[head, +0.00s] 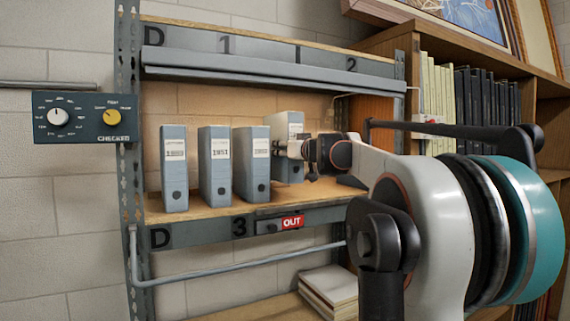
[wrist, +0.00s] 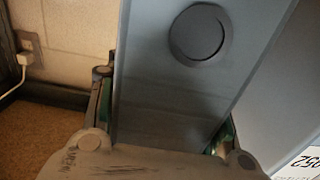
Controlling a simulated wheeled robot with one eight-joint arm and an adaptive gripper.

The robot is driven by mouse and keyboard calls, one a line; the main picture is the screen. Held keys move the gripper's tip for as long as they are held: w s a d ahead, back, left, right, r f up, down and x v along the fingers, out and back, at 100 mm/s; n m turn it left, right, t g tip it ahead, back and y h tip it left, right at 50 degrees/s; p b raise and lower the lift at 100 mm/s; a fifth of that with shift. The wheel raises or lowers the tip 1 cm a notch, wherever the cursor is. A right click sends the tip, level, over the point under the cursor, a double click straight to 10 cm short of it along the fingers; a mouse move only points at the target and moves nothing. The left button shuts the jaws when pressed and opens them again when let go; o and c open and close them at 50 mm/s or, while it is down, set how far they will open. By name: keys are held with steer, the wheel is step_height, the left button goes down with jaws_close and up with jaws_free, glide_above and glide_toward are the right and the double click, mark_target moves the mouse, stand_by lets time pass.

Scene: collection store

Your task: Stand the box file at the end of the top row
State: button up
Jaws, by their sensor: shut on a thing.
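The box file (head: 289,126) is blue-grey with a pale label. My gripper (head: 292,149) is shut on it, and my arm reaches in from the right. In the wrist view, the fingers of my gripper (wrist: 165,112) lie along both sides of the held file (wrist: 165,70), below its round finger hole. The file is upright, at the right end of a row of three similar files (head: 174,180), (head: 214,175), (head: 251,175). I cannot tell whether its base touches the shelf (head: 225,207). The neighbouring file (wrist: 285,95) is close beside it.
A grey shelf lip (head: 260,68) runs above the row. A red OUT tag (head: 292,223) and a pale rail (head: 230,268) are below. A control box (head: 85,117) is at left. Papers (head: 330,288) lie lower down. A bookcase (head: 385,45) stands at right.

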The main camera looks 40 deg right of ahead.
mark_target(285, 161)
steer(key=shift+f+p, duration=0.35)
steer(key=shift+f, duration=1.8)
steer(key=shift+s+f, duration=0.1)
steer(key=o, duration=1.4)
steer(key=shift+o, duration=0.4)
steer(key=shift+a, duration=0.1)
